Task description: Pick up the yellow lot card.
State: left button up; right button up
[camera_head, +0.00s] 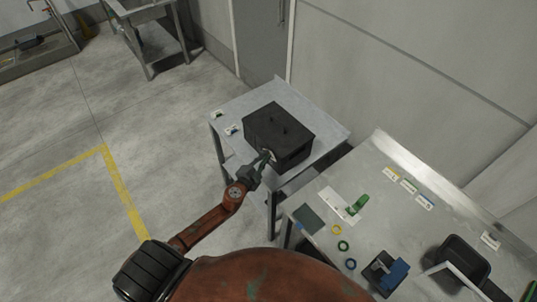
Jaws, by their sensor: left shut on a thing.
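My left gripper (266,158) is at the front side of a black lidded box (278,130) on a small metal table. Its jaws are shut on a small pale thing at the fingertips, too small to identify; I cannot tell whether it touches the box. A card with a yellow strip (391,173) lies flat near the back of the right-hand metal bench, well apart from the left gripper. Cards with a green strip (409,186) and a blue strip (424,202) lie beside it. My right gripper is not in view.
The small table (329,129) bears two small labels at its left edge. The right bench (378,153) holds a green item on a white sheet (338,204), a dark green pad (309,219), coloured rings, a blue-topped device (390,274) and a black bin (462,261). Floor at left is open.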

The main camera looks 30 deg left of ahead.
pick_arm(q)
jog(key=shift+r, duration=0.1)
grip_shut()
jog(key=shift+r+p, duration=0.55)
jog(key=s+d+r+p, duration=0.2)
jog(key=s+r+p, duration=0.7)
jog(key=s, duration=0.5)
notch_tip(320, 180, up, 3)
jog(key=shift+f, duration=0.15)
jog(key=shift+d, duration=0.15)
